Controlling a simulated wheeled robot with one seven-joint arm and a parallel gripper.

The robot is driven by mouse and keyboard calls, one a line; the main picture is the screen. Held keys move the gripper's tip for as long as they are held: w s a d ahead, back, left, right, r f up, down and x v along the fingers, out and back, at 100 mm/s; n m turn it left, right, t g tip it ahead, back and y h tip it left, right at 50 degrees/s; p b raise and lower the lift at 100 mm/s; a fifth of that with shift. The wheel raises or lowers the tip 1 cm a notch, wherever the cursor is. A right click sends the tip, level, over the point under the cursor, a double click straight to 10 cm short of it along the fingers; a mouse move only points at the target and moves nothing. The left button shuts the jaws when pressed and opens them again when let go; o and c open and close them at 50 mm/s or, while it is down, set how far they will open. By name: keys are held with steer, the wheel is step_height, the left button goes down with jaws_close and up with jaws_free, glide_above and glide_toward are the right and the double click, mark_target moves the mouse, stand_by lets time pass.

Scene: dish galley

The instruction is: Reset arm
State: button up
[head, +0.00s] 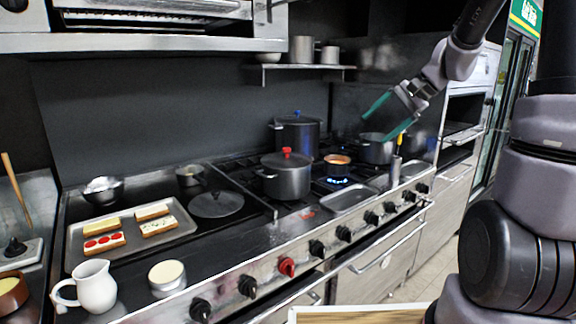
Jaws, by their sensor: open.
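My gripper (390,116) is at the upper right in the head view, with two teal fingers spread apart and nothing between them. It is raised above the right end of the stove (262,242), in front of the dark back wall. In the picture, its lower finger overlaps a grey pot (374,150) on the back of the stove. I cannot tell the distance between them, but the gripper looks clear of the cookware.
A tray of toasts (176,243) and a white jug (95,286) are left. A shelf (305,67) hangs behind.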

steer(key=s+r+n+t+h, duration=0.1)
steer(key=s+r+n+h, duration=0.1)
steer(key=s, duration=0.8)
steer(key=s+r+n+t+h, duration=0.1)
steer(key=s+r+n+h, duration=0.2)
steer(key=s, duration=0.8)
steer(key=shift+s+r+t, duration=0.25)
steer(key=shift+r+t, duration=0.15)
steer(key=shift+r, duration=0.9)
steer(key=shift+a, duration=0.1)
